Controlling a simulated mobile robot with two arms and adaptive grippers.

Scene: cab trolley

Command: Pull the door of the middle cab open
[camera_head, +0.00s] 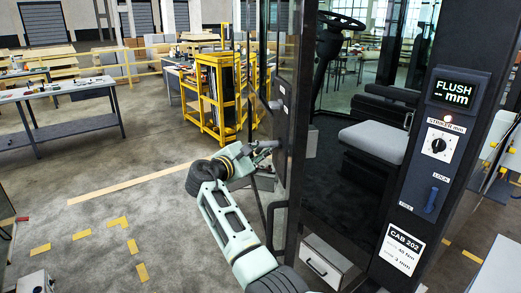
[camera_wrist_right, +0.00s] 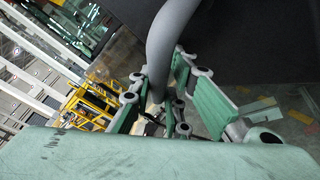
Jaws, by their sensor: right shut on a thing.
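The cab door (camera_head: 292,130) is a tall dark frame with glass, seen nearly edge-on and standing out from the cab opening. Through the opening I see the seat (camera_head: 376,141) and the steering wheel (camera_head: 342,20). My right gripper (camera_head: 266,148) is at the door's outer side, around mid-height. In the wrist view its fingers (camera_wrist_right: 158,98) are shut on a grey curved bar handle (camera_wrist_right: 172,40). The fingers hide part of the handle. My left gripper is not in view.
The right post carries a panel reading "FLUSH -- mm" (camera_head: 454,92), a knob (camera_head: 438,146), a blue lever (camera_head: 431,200) and a "CAB 202" label (camera_head: 402,249). A yellow rack (camera_head: 217,100) stands behind the door. A workbench (camera_head: 62,92) is at left. The floor left of the door is mostly clear.

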